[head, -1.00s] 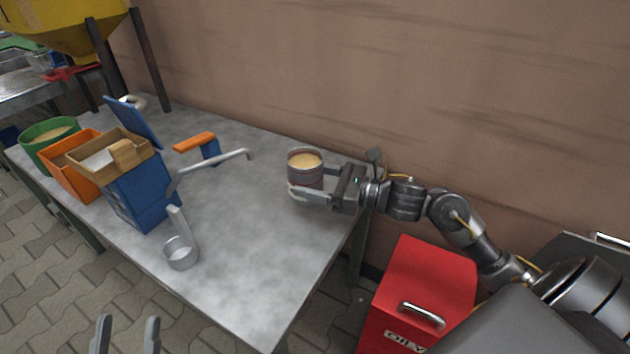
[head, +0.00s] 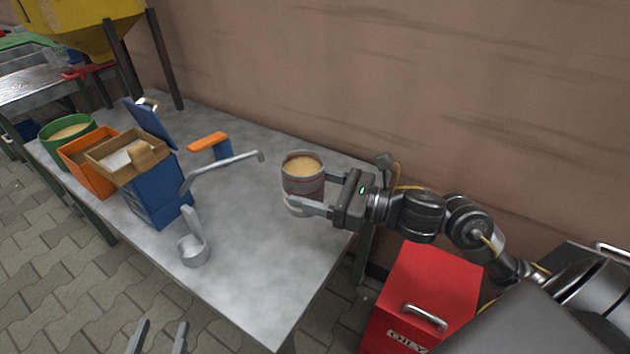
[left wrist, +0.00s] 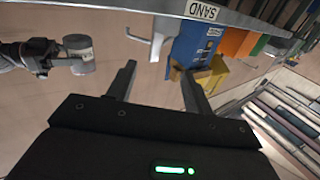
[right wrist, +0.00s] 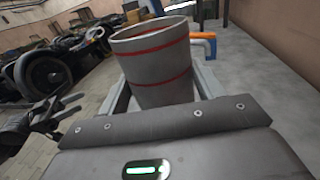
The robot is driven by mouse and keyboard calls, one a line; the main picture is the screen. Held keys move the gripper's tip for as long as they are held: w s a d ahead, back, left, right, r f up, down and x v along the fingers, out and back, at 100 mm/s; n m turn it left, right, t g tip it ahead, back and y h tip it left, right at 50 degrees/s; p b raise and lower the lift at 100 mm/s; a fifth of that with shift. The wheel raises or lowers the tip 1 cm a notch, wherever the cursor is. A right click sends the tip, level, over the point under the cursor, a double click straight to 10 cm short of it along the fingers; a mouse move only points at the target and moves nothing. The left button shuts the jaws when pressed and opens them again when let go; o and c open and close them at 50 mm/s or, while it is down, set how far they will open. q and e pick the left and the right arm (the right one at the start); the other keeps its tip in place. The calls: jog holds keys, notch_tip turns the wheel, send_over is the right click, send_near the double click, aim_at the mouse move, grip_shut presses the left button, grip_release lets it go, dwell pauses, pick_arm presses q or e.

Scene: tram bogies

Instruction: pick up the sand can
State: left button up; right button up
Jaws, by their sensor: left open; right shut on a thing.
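The sand can (head: 303,184) is a grey metal can with red bands, full of tan sand. My right gripper (head: 308,196) is shut on it from the right side, near the right end of the table. The can is upright, and in the right wrist view the can (right wrist: 155,65) stands between the two fingers (right wrist: 163,90). In the left wrist view the can (left wrist: 80,52) shows at the far left, held by the right arm. My left gripper (head: 158,340) is open and empty at the bottom of the head view; its fingers (left wrist: 160,82) are apart.
The grey table (head: 255,280) bears a blue box (head: 158,203), a wooden tray (head: 118,167), an orange bin (head: 75,160), a green tub (head: 52,143), a metal scoop (head: 193,250) and an orange-handled tool (head: 207,141). A red bin (head: 430,290) stands right of the table.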

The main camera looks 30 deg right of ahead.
aim_at(306, 194)
jog(key=shift+s+a+r+p, duration=0.3)
jog(key=shift+s+a+p, duration=0.1)
jog(key=shift+p, duration=0.8)
jog(key=p, duration=0.1)
jog(key=s+a+r+p, duration=0.1)
jog(key=p, duration=0.1)
jog(key=shift+s+a, duration=0.15)
jog(key=shift+s, duration=0.1)
pick_arm(q)
jog(key=s+a+f+n+g+y+p, duration=0.1)
jog(key=s+a+f+g+y, duration=0.3)
jog(key=f, duration=0.4)
jog(key=s+a+f+n+g+y, duration=0.2)
jog(key=s+a+f+g+y, duration=0.2)
jog(key=s+a+f+g, duration=0.2)
jog(key=shift+a+f+n+g+p, duration=0.35)
jog(key=shift+a+f+n+g, duration=0.05)
jog(key=shift+a+f+g, duration=1.05)
pick_arm(e)
jog(key=shift+s+a+r, duration=0.15)
jog(key=shift+s+a, duration=0.2)
jog(key=shift+s, duration=0.05)
pick_arm(q)
jog(key=shift+s+a+f, duration=0.1)
pick_arm(e)
jog(key=shift+r, duration=0.1)
